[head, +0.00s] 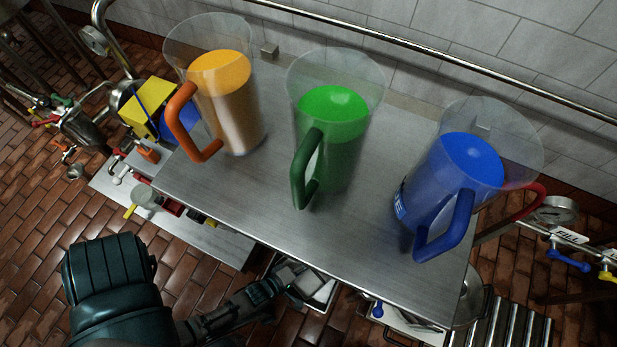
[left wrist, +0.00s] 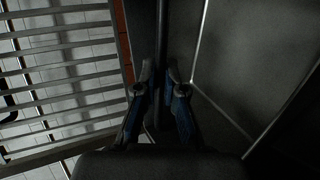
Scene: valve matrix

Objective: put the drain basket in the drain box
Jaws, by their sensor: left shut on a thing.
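My left gripper (left wrist: 158,92) is shut on a dark, thin upright bar (left wrist: 161,40) in the left wrist view. The bar looks like the handle of the drain basket; the basket's body is hidden or too dark to make out. In the head view my left gripper (head: 278,288) reaches low beside the table's front edge, over a pale metal box (head: 326,297). This may be the drain box, mostly hidden by the gripper and table. Dark flat walls (left wrist: 235,60) with a bright edge fill the right of the left wrist view. My right gripper is not in view.
A steel table (head: 270,190) carries orange, green and blue liquid jugs (head: 345,155). Tools and a yellow block (head: 148,108) lie at its left. Slatted metal bars (left wrist: 60,75) lie left of the gripper in the left wrist view. Brick floor (head: 40,230) is open at left.

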